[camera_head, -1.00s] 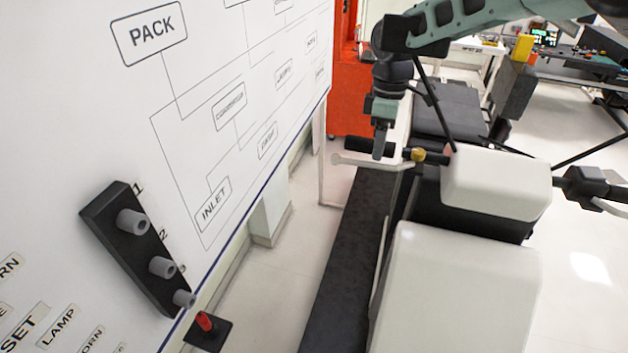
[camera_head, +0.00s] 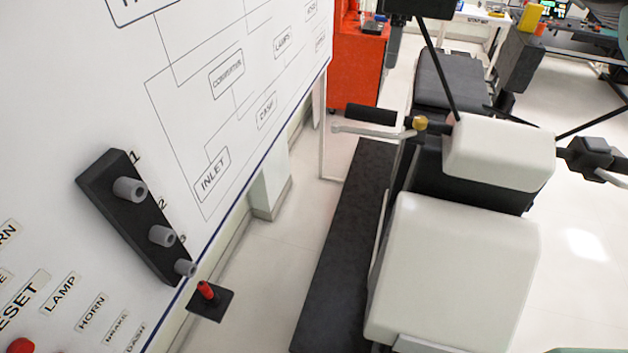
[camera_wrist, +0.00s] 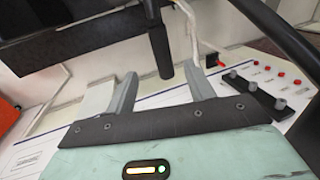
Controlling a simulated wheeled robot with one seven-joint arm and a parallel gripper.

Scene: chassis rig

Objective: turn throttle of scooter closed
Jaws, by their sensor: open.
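The scooter has a white front body (camera_head: 455,275) and a white handlebar cover (camera_head: 500,150). The black grip on the picture's left (camera_head: 371,113), beside a pale lever (camera_head: 365,131), appears to be the throttle. In the wrist view the grip (camera_wrist: 158,45) runs down from the top edge, with the pale lever (camera_wrist: 194,30) to its right. My gripper (camera_wrist: 163,80) is open, with its two grey fingers apart. The grip's end shows between the fingertips in the picture, seemingly beyond them. No contact is visible, and the depth gap is unclear. I cannot clearly make out the gripper in the head view.
A black mirror-like plate (camera_head: 415,6) on a thin stalk stands near the grip. A white panel (camera_head: 190,130) with a black knob block (camera_head: 132,215) is at left. A dark platform strip (camera_head: 345,240) lies on the floor between panel and scooter.

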